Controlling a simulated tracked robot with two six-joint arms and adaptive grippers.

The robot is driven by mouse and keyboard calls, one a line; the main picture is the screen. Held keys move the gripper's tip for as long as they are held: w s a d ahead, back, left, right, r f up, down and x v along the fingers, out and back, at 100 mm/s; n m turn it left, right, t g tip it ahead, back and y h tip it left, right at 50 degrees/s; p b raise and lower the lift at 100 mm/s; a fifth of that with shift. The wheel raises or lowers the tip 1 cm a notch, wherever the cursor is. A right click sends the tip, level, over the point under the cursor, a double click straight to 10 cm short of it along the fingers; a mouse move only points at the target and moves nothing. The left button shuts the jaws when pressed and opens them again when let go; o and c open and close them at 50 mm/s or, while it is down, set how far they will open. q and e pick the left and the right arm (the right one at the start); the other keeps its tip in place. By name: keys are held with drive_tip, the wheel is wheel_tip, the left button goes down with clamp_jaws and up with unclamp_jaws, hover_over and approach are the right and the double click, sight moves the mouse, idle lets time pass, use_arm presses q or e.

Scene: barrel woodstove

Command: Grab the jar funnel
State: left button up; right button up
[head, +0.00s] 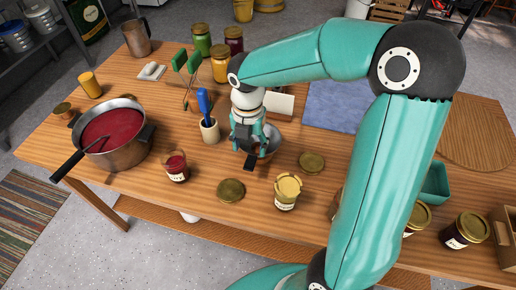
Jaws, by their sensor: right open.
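A grey metal funnel-like piece, which I take for the jar funnel (274,135), stands on the wooden table (135,190) near its middle. My right gripper (257,152) reaches down over it from above, with its fingers open at the piece's near left side. The gripper hides much of the piece, and I cannot tell whether the fingers touch it. My left gripper does not show.
A pot of red jam (140,155) stands at the left. Close to the gripper are a cup with blue-handled tools (210,132), a jam glass (175,166), lids (231,190) and a yellow-topped jar (287,192). A blue cloth (335,105) lies behind my right arm.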

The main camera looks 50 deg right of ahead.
sight(252, 157)
drive_tip(key=shift+s+d+f, duration=0.1)
drive_tip(key=shift+d+f, duration=0.05)
drive_tip(key=shift+f, duration=1.2)
drive_tip(key=shift+s+d+f, duration=0.1)
drive_tip(key=shift+f, duration=1.25)
clamp_jaws()
